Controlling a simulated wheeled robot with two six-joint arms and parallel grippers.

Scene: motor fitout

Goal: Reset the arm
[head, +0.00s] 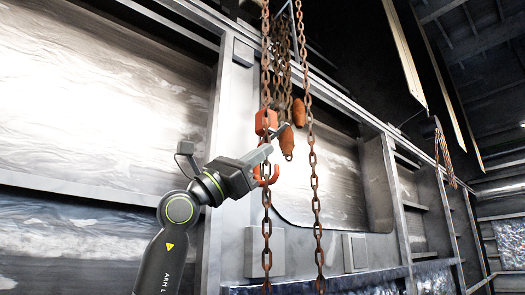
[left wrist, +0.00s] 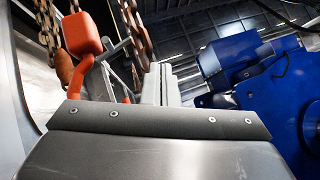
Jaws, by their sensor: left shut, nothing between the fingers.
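My left arm comes up from the bottom in the head view. Its gripper (head: 266,150) points up and right, close by a hanging chain and a red hook (head: 275,177), partly behind it. The closed grey fingers (left wrist: 158,85) show in the left wrist view with nothing between them. The red hook (left wrist: 76,82) hangs beside them on the left, under a red block (left wrist: 82,34). That block (head: 266,122) is also above the gripper in the head view. I cannot tell whether the gripper touches the hook or chain. My right gripper is not in view.
Rusty chains (head: 314,180) hang right of the gripper, with orange-brown weights (head: 287,138) among them. A grey metal wall with window panels (head: 95,95) stands behind. Large blue machinery (left wrist: 240,65) is at the right in the left wrist view.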

